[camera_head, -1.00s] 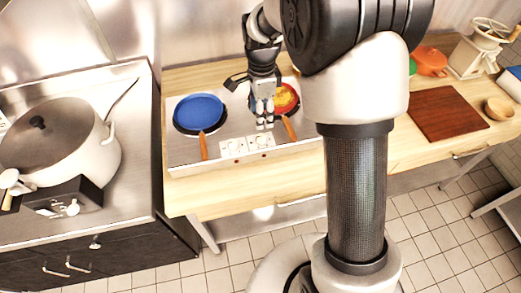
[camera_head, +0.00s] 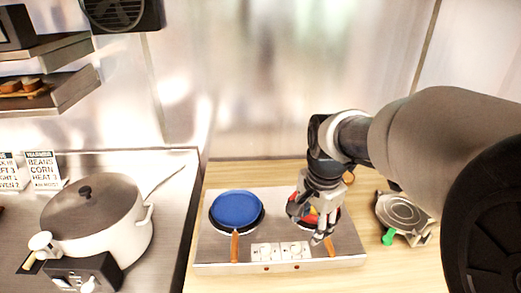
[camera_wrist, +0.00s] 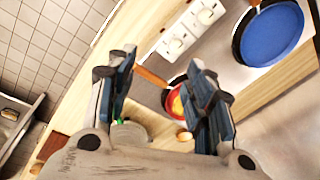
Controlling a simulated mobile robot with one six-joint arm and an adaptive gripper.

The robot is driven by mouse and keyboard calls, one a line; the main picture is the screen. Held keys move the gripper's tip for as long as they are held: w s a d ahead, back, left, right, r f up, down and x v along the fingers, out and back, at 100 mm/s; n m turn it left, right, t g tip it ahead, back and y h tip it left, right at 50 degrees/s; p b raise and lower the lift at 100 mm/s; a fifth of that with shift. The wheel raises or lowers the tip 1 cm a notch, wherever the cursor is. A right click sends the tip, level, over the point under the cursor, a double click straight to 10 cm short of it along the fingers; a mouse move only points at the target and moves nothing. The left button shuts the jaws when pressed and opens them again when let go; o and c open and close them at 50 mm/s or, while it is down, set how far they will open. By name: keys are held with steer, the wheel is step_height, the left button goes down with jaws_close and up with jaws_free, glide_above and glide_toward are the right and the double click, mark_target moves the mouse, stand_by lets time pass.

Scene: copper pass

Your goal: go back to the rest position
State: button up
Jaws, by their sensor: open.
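My gripper (camera_head: 320,236) hangs fingers down over the right side of the hot plate (camera_head: 212,255), in front of a red pan (camera_head: 331,213) and partly hiding it. In the wrist view my gripper (camera_wrist: 158,75) has its two fingers spread wide, with nothing held between them. The red pan (camera_wrist: 176,103) with yellow food shows beyond the gap, partly hidden by a finger. I cannot tell how high the fingertips are above the pan.
A blue-topped pan (camera_head: 237,208) sits on the left burner, handle forward. A large white pot (camera_head: 120,235) stands on the left counter. A round grey appliance with a green handle (camera_head: 388,238) stands right of the hot plate. Shelves (camera_head: 60,85) hang at upper left.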

steer(key=s+r+n+t+b, duration=0.1)
steer(key=s+n+t+b, duration=0.2)
steer(key=s+n, duration=0.9)
steer(key=shift+s, duration=3.55)
